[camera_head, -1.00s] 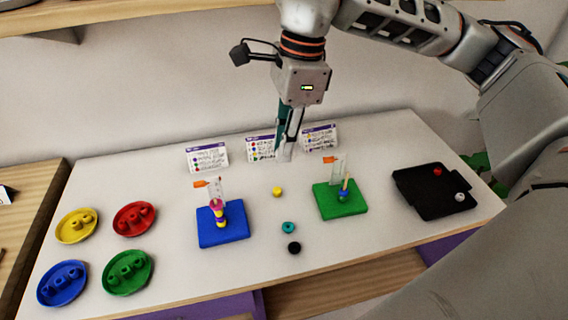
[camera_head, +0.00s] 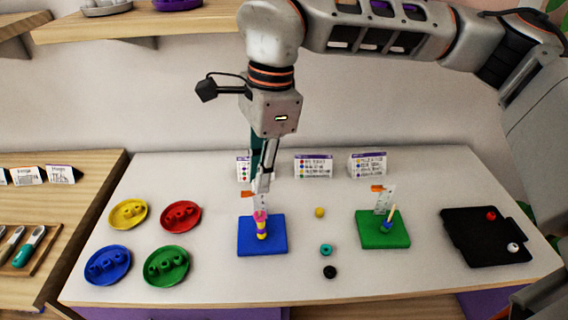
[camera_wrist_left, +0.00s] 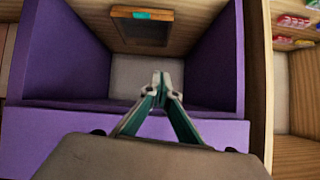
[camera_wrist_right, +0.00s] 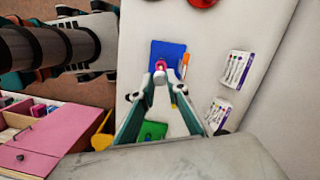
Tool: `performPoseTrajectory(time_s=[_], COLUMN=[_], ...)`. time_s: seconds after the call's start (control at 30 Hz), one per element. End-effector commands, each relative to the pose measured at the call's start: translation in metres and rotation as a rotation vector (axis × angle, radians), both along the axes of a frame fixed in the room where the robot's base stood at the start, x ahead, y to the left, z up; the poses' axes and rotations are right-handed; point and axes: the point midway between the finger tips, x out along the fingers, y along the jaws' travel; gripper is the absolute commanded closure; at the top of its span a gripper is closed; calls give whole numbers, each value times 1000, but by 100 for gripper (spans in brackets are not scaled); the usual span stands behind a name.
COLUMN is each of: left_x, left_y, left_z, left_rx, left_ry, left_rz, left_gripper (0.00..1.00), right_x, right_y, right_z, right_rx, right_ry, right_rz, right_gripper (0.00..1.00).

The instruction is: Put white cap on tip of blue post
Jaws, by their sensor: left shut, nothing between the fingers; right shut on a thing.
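The blue board (camera_head: 275,246) stands left of centre on the white table, with a post carrying pink and yellow beads (camera_head: 261,224). My right gripper (camera_head: 262,187) points down just above this post. In the right wrist view its fingertips (camera_wrist_right: 160,76) are shut on a small pale thing, apparently the white cap (camera_wrist_right: 160,80). The fingers mostly hide the cap, and I cannot tell whether it touches the post. The board also shows in the right wrist view (camera_wrist_right: 160,51). My left gripper (camera_wrist_left: 160,78) is shut and empty, in front of a purple-sided compartment.
A green board (camera_head: 398,238) with its own post stands to the right. A black tray (camera_head: 470,240) holds a red and a white piece. Loose yellow (camera_head: 320,212), teal (camera_head: 326,250) and black (camera_head: 330,272) beads lie between. Several coloured dishes are at left; cards stand behind.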

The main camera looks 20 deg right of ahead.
Motion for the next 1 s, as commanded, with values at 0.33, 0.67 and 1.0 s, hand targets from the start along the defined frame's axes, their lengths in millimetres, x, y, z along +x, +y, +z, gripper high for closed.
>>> performPoseTrajectory(time_s=[0.33,0.67,1.0], left_x=[-3,-10,-4], left_y=[0,1,2], left_z=[-12,-37,-32], left_rx=[0,6,11], left_ry=[8,28,11], left_rz=[0,-2,-2], left_gripper=[100,100,100], right_x=[0,0,0], right_y=[3,3,3], right_z=[-15,-43,-51], right_rx=[-1,-1,-1], right_ry=[0,4,0], right_rz=[9,9,7], right_gripper=[92,92,92])
